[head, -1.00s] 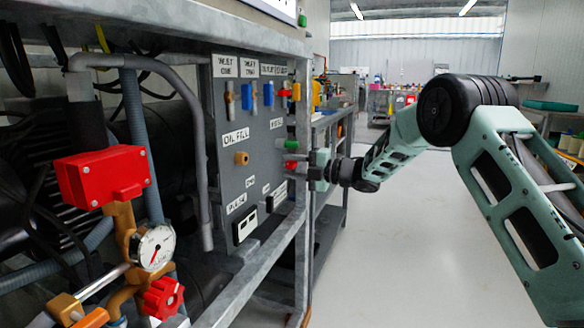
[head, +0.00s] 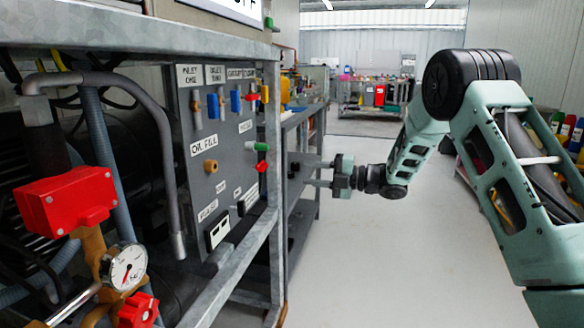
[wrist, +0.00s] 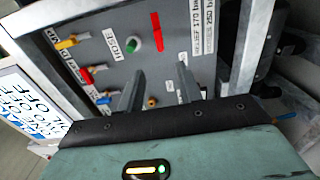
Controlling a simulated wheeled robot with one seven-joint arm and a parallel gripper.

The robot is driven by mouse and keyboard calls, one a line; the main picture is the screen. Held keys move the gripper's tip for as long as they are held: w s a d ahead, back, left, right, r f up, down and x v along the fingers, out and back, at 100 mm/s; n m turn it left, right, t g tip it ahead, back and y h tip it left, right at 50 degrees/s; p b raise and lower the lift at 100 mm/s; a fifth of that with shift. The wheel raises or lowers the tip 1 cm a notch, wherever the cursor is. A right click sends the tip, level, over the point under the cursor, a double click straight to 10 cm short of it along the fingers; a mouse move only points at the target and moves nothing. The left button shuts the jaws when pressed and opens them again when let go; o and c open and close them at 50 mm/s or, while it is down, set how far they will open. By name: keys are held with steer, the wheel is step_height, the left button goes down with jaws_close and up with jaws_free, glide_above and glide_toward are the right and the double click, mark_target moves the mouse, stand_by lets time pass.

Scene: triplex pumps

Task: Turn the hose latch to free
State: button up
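The grey panel (head: 228,165) bears a green knob (head: 262,147) with a red latch (head: 262,166) just below it. In the wrist view, the green knob (wrist: 131,44) is beside a "HOSE" label (wrist: 110,41), and the long red latch (wrist: 157,32) is a bar to its right. My gripper (head: 308,170) is open and empty, to the right of the panel in the head view, apart from the latch. In the wrist view, its two fingers (wrist: 160,82) point towards the panel below the knob and latch, with nothing between them.
A galvanised frame post (head: 274,180) stands at the panel's right edge, near my gripper. Several coloured valve handles sit on the panel's upper part. A red box (head: 66,200) and pressure gauge (head: 127,266) are at left. The floor (head: 370,270) at right is clear.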

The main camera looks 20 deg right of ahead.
steer(key=shift+v, duration=1.45)
steer(key=w+a+r+m+t+h, duration=0.25)
steer(key=a+m+h, duration=0.35)
steer(key=a, duration=0.4)
steer(key=s+a+f+m+g+h, duration=0.2)
steer(key=s+a+m+g+h, duration=0.1)
steer(key=s+a+m, duration=0.5)
steer(key=s+a+f+m+g+h, duration=0.1)
steer(key=s+f+m+g+h, duration=0.15)
steer(key=s, duration=1.05)
steer(key=s+f+m+g+h, duration=0.15)
steer(key=s+g, duration=0.25)
steer(key=s, duration=0.8)
steer(key=s+a+f+m+g+h, duration=0.1)
steer(key=s+f+m+g, duration=0.2)
steer(key=s, duration=1)
step_height(320, 180, up, 37)
steer(key=p, duration=3.6)
steer(key=shift+w+r+g, duration=0.15)
steer(key=shift+g, duration=0.15)
